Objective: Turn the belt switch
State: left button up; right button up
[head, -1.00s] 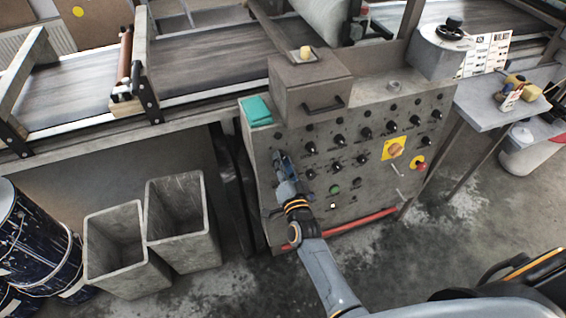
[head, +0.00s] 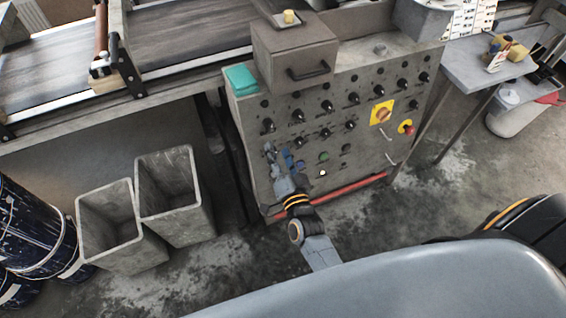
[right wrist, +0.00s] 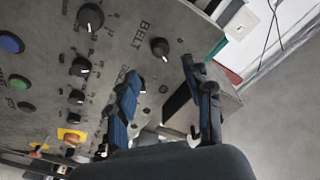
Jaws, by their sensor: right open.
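The belt switch (right wrist: 160,47) is a round black knob with a white pointer mark, beside the label BELT in the right wrist view. In the head view it appears to be the leftmost knob (head: 268,125) in the upper row of the grey control panel (head: 345,165). My right gripper (right wrist: 159,70) is open, with blue-grey fingers apart and nothing between them. The knob shows beyond the gap between the fingertips, not gripped. In the head view my right gripper (head: 279,156) is in front of the panel, below the knob. My left gripper is not in view.
Several similar knobs, a blue button (right wrist: 10,42), a green button (head: 323,157) and a red knob on yellow (head: 406,127) share the panel. A red bar (head: 340,194) runs along its foot. Two grey bins (head: 175,195) stand left on the floor.

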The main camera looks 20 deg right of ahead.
jog(key=s, duration=0.4)
jog(key=shift+s+a, duration=0.1)
jog(key=shift+a, duration=0.05)
jog(key=shift+f, duration=0.1)
jog(key=s+a+f+n+g+y, duration=0.15)
jog(key=s+f+n+g, duration=0.35)
jog(key=f, duration=0.8)
jog(key=s+a+f+n+g+y, duration=0.1)
jog(key=s+f+n+g+y, duration=0.15)
jog(key=s+f, duration=0.75)
jog(key=s+d+f+n+g+h, duration=0.1)
jog(key=s+d+f+g, duration=0.3)
jog(key=s+f, duration=0.5)
jog(key=s+d+f+n+g+h, duration=0.1)
jog(key=s+d+f+n+g, duration=0.2)
jog(key=s+f, duration=0.7)
jog(key=s+d+g, duration=0.2)
jog(key=s+d, duration=0.1)
jog(key=s, duration=0.1)
jog(key=shift+s+f+h, duration=0.25)
jog(key=shift+s+h, duration=0.1)
jog(key=shift+h, duration=0.05)
jog(key=shift+g, duration=0.25)
